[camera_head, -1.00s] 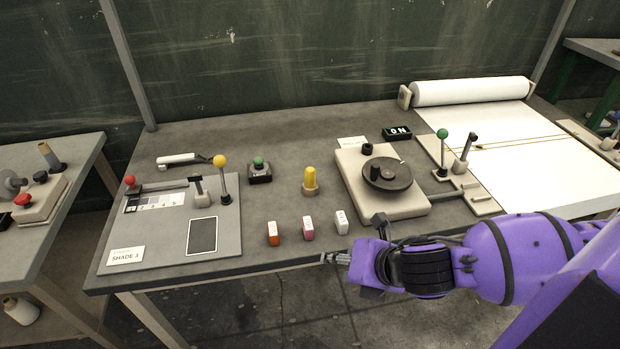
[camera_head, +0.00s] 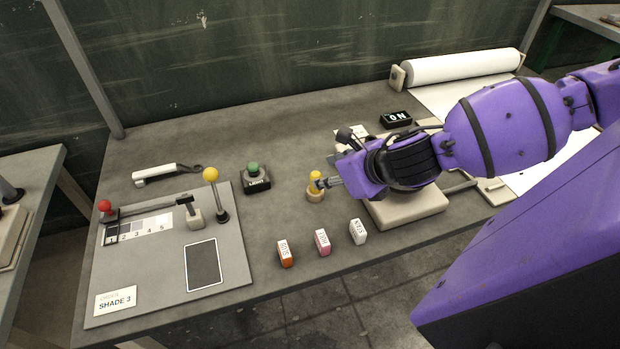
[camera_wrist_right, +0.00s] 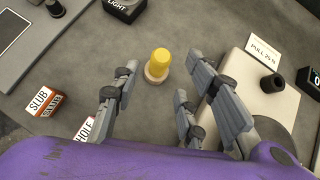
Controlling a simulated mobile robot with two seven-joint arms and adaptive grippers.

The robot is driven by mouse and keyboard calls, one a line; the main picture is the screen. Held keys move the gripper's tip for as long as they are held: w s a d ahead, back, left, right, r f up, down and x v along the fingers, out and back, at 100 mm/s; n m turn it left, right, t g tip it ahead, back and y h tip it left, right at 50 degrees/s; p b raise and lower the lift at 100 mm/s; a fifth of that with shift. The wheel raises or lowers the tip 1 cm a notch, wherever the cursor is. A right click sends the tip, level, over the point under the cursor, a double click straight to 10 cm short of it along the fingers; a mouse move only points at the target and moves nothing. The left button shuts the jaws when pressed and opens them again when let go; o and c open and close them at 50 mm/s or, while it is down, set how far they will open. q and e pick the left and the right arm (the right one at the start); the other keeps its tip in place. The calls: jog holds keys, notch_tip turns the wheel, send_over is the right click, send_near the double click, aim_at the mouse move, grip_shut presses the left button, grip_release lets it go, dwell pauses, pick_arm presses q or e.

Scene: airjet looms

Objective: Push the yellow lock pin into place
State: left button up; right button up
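The yellow lock pin (camera_head: 315,176) stands upright in a round tan collar (camera_head: 314,195) on the grey table. It also shows in the right wrist view (camera_wrist_right: 160,61), with its collar (camera_wrist_right: 155,76) at its foot. My right gripper (camera_head: 332,183) is right beside the pin, on its right side in the head view. In the wrist view its fingers are spread apart with nothing between them, and the pin stands just beyond the fingertips. Whether a finger touches the pin cannot be told. My left gripper is not in view.
A beige block (camera_head: 405,208) lies under my right arm. A green button box (camera_head: 256,180) is left of the pin. Orange (camera_head: 285,254), pink (camera_head: 322,242) and white (camera_head: 358,232) labelled blocks stand in front. A shade panel (camera_head: 150,285) lies at left.

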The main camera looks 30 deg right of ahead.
jog(key=x, duration=0.6)
jog(key=shift+s, duration=0.15)
grip_shut()
jog(key=shift+r, duration=0.1)
